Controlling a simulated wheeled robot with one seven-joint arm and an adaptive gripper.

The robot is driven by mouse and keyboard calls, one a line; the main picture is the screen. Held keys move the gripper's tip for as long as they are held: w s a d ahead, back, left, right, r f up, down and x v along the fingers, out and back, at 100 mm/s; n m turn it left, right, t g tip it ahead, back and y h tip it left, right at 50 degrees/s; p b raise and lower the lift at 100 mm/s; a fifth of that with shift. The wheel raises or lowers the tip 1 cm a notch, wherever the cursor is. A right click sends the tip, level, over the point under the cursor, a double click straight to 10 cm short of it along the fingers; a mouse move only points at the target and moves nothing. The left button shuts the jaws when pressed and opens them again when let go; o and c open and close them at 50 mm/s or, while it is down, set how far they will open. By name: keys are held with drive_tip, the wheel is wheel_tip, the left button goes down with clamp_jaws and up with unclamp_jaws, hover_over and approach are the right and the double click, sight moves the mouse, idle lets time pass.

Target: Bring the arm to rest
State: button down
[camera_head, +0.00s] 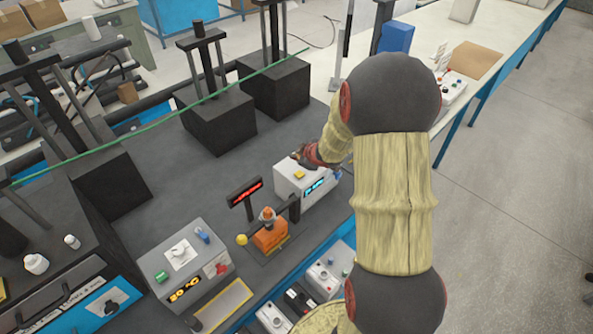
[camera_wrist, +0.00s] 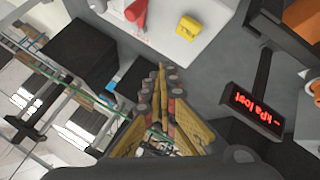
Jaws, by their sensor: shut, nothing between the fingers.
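My arm spans the right half of the head view in a beige sleeve with dark joints. My gripper (camera_wrist: 162,72) is shut and empty in the wrist view, its yellow fingers closed to a point. In the head view my gripper (camera_head: 303,156) is small and partly hidden by my own wrist. It is over or just behind the white box (camera_head: 291,185) with a blue display; I cannot tell whether they touch. In the wrist view the white box (camera_wrist: 215,25) lies beyond the fingertips, with a yellow block (camera_wrist: 188,27) and a red item (camera_wrist: 137,13) on it.
An orange device (camera_head: 270,238) and a red-lit display (camera_head: 245,190) stand left of the white box. The display also shows in the wrist view (camera_wrist: 250,110). Dark blocks with posts (camera_head: 220,122) stand behind. A grey box (camera_head: 184,262) sits at front left. Floor at right is clear.

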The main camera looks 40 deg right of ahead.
drive_tip(key=shift+s+d+f, duration=0.15)
drive_tip(key=shift+s+d, duration=0.05)
drive_tip(key=s+d+f+m+g+h+b, duration=0.15)
drive_tip(key=s+m+g, duration=0.45)
drive_tip(key=s, duration=0.8)
drive_tip(key=s+a+r+t+y+b, duration=0.1)
drive_tip(key=s+a+r+b, duration=0.2)
drive_tip(key=a, duration=0.7)
drive_tip(key=s+a+r+y+b, duration=0.1)
drive_tip(key=s+a+r+b, duration=0.2)
drive_tip(key=s+a+b, duration=0.2)
drive_tip(key=s+a+r+t+y+b, duration=0.1)
drive_tip(key=s+a+r+b, duration=0.3)
drive_tip(key=a, duration=1)
drive_tip(key=s, duration=0.3)
drive_tip(key=shift+s+a+m+t, duration=0.15)
drive_tip(key=shift+a+m+t, duration=0.15)
drive_tip(key=shift+a+m, duration=0.1)
idle(2.8)
